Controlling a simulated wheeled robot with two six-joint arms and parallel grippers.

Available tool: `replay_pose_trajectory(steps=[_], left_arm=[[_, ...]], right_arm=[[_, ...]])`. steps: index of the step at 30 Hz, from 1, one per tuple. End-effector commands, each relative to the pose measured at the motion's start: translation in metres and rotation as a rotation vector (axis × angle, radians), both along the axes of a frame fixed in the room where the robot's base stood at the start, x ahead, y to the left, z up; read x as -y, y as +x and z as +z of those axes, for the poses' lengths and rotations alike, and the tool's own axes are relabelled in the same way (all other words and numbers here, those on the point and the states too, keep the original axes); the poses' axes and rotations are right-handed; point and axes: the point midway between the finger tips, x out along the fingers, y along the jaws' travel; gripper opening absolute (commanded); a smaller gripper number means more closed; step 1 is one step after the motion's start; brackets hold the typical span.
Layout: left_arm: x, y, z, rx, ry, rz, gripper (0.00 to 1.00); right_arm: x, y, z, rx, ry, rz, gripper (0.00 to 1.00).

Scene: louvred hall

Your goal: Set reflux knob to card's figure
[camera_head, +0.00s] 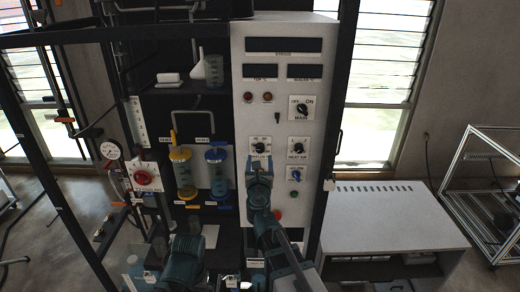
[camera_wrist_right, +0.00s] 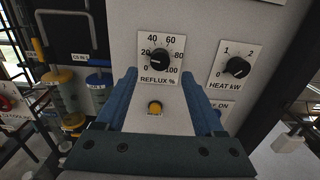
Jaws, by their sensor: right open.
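The reflux knob (camera_wrist_right: 158,58) is black on a white plate marked 0 to 100 and "REFLUX %". Its pointer setting is too small to read surely. In the head view the reflux plate (camera_head: 260,145) shows just above my right gripper (camera_head: 258,160). In the right wrist view the blue fingers of that gripper (camera_wrist_right: 159,75) are spread open with nothing between them. Their tips point at the panel below and to either side of the knob; I cannot tell the gap to the panel. I cannot make out the card with the figure. My left gripper does not show.
The heat knob (camera_wrist_right: 237,66) sits right of the reflux plate, and a yellow button (camera_wrist_right: 155,108) below it. The main switch (camera_head: 302,109) is higher up. Yellow-capped (camera_head: 181,154) and blue-capped (camera_head: 216,155) vessels stand left of the panel. A white-topped cabinet (camera_head: 390,215) stands right.

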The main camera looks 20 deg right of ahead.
Motion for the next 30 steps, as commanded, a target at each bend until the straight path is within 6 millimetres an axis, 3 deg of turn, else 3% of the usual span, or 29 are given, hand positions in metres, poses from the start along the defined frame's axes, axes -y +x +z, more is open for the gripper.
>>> replay_pose_trajectory(steps=[13,30], left_arm=[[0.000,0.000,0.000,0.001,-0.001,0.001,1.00],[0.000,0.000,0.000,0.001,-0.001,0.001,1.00]], right_arm=[[0.017,0.062,0.000,0.000,0.001,-0.001,0.70],[0.018,0.064,0.000,0.000,0.001,0.000,0.68]])
